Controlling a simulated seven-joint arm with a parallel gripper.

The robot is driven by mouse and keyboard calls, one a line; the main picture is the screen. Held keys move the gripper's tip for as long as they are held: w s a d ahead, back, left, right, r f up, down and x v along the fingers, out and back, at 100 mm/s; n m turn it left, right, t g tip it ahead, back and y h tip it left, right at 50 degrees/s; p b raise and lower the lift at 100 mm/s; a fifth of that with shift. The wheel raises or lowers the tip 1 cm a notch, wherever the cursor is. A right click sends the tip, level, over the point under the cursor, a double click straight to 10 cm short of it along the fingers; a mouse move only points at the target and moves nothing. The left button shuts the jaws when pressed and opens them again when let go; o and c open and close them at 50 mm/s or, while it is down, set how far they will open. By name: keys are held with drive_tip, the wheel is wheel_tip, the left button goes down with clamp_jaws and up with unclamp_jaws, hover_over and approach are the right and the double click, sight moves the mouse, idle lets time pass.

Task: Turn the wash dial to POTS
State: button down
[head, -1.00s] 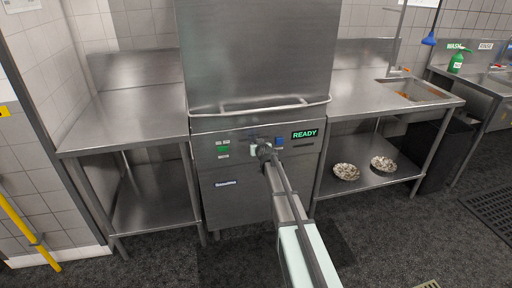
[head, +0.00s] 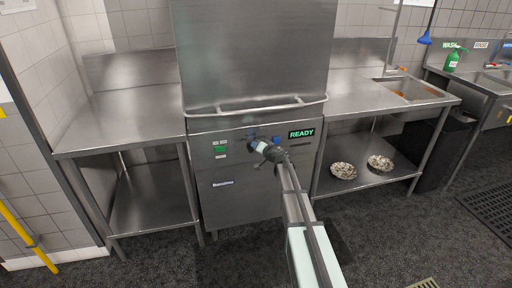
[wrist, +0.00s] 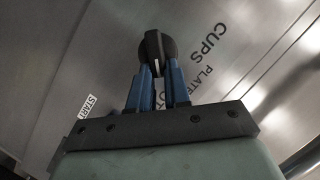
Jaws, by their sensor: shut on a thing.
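The wash dial (wrist: 152,52) is a black round knob with a raised grip bar on the steel front of the machine. My gripper (wrist: 157,74) has its blue fingers shut on this bar. The panel lettering runs slanted in the wrist view: CUPS (wrist: 207,43) reads clearly, PLATES (wrist: 203,75) is partly covered, and a third label is mostly hidden behind a finger. A pale mark shows on the bar's end between the fingers; which label it faces I cannot tell. In the head view my gripper (head: 258,146) is at the panel and largely covers the dial.
A green-lit READY display (head: 301,133) is right of the dial, and a green button (head: 220,149) is left. A START label (wrist: 90,106) shows in the wrist view. The machine's handle bar (head: 257,107) runs above. Steel counters (head: 128,112) flank the machine.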

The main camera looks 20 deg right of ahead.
drive_tip(key=shift+f+m+y, duration=0.1)
drive_tip(key=shift+m+y, duration=0.2)
drive_tip(key=shift+m, duration=0.2)
idle(0.3)
drive_tip(key=c, duration=1.1)
unclamp_jaws()
drive_tip(key=shift+d, duration=0.1)
drive_tip(key=shift+s, duration=0.1)
drive_tip(key=v, duration=1.3)
drive_tip(key=shift+s+d, duration=0.1)
drive_tip(key=shift+s, duration=0.2)
drive_tip(key=shift+f+m, duration=0.1)
drive_tip(key=shift+m, duration=0.3)
